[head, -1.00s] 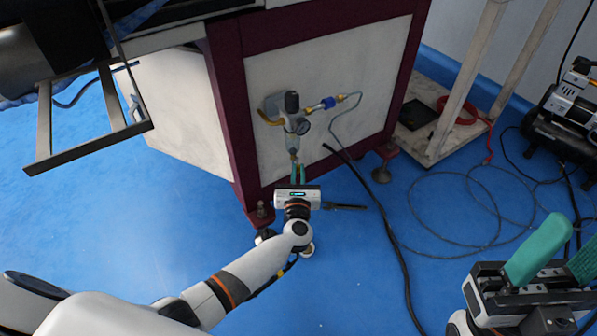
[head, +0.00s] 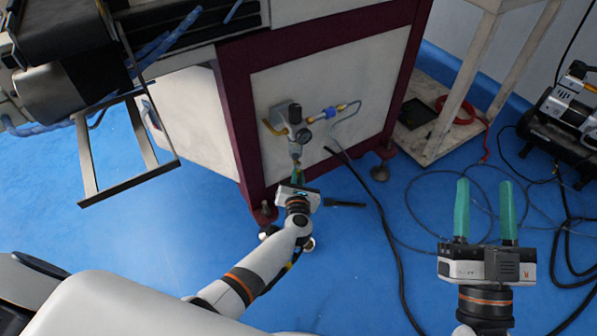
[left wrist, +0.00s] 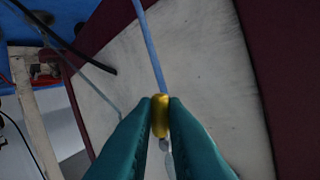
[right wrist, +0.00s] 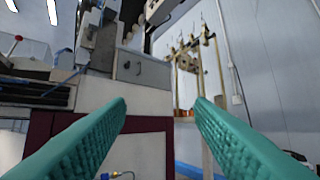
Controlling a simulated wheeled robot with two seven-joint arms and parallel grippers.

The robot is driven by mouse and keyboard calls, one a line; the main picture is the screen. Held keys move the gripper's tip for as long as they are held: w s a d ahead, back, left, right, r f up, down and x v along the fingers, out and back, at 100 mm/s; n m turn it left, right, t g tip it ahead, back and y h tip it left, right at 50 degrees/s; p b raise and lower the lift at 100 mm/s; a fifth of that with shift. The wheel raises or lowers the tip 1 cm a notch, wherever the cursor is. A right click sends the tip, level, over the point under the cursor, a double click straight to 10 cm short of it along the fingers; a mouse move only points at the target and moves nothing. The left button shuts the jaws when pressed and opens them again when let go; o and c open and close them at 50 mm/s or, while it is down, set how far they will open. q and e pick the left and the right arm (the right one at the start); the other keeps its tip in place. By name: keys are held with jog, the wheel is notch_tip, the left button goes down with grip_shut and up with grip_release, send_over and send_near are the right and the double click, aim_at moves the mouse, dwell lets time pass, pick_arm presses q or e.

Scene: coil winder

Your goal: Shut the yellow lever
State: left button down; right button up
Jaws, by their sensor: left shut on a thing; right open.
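The valve and gauge assembly (head: 296,125) is mounted on the cream side panel of the machine. A bent yellow piece (head: 273,128), lever-like, sticks out on its left side. My left gripper (head: 297,174) is just below the assembly, fingers pointing up toward its lower end. In the left wrist view its green fingers are shut on a small shiny yellow piece (left wrist: 160,115). I cannot tell whether this is the lever itself; the fingers hide much of it. My right gripper (head: 484,205) is open and empty, well to the right, fingers pointing away; they also show in the right wrist view (right wrist: 160,115).
A blue fitting (head: 328,113) and thin hose run right from the assembly. A black cable (head: 385,225) lies across the floor. An open metal frame (head: 128,190) juts out at left. A compressor (head: 570,110) stands at far right.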

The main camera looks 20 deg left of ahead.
pick_arm(q)
jog(key=shift+s+a+r+m+g+p, duration=0.15)
jog(key=shift+m+g+p, duration=0.35)
jog(key=shift+p, duration=0.75)
jog(key=shift+s+r+m+g+p, duration=0.1)
jog(key=shift+m+g+p, duration=0.35)
jog(key=shift+p, duration=0.8)
pick_arm(e)
jog(key=s+d+f+g+h, duration=0.2)
jog(key=s+f+g, duration=0.1)
jog(key=f+g, duration=0.4)
jog(key=s+d+f+g+h, duration=0.2)
jog(key=f+g, duration=0.5)
jog(key=f, duration=0.4)
jog(key=shift+s+d+f+m+g+h, duration=0.2)
jog(key=shift+s+d+m+g+h, duration=0.1)
jog(key=shift+s+m+g+h, duration=0.15)
pick_arm(q)
jog(key=c, duration=1.5)
grip_release()
